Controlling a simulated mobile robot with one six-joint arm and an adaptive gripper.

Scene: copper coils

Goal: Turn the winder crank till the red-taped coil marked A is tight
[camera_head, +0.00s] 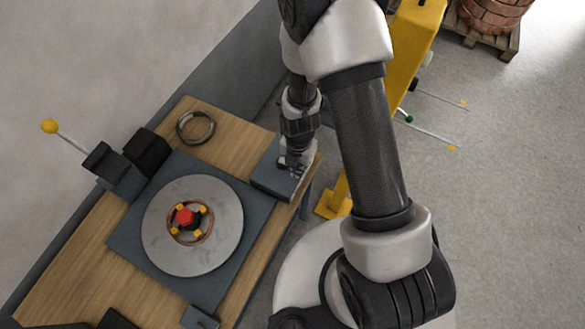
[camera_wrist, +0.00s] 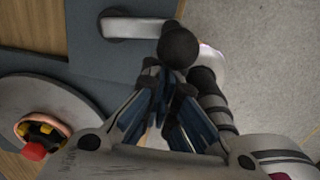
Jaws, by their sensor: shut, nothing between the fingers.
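The winder's round grey disc (camera_head: 165,250) lies on a dark plate on the bench. A copper coil (camera_head: 172,232) with a red piece (camera_head: 185,217) and yellow pieces sits at its middle; no letter A is readable. The coil (camera_wrist: 22,128) also shows at the left of the wrist view. The crank, a pale arm (camera_wrist: 130,27) with a dark round knob (camera_wrist: 179,47), is by the dark box (camera_head: 266,178) at the bench's right edge. My gripper (camera_wrist: 165,86) is shut and empty, its fingertips close to the knob; whether they touch is unclear. My gripper (camera_head: 293,166) partly hides the crank in the head view.
A lever with a yellow ball (camera_head: 49,126) sticks out at the left. A yellow post (camera_head: 408,50) with thin rods stands right of the bench. A pallet (camera_head: 480,38) holds a copper coil. Right floor is open.

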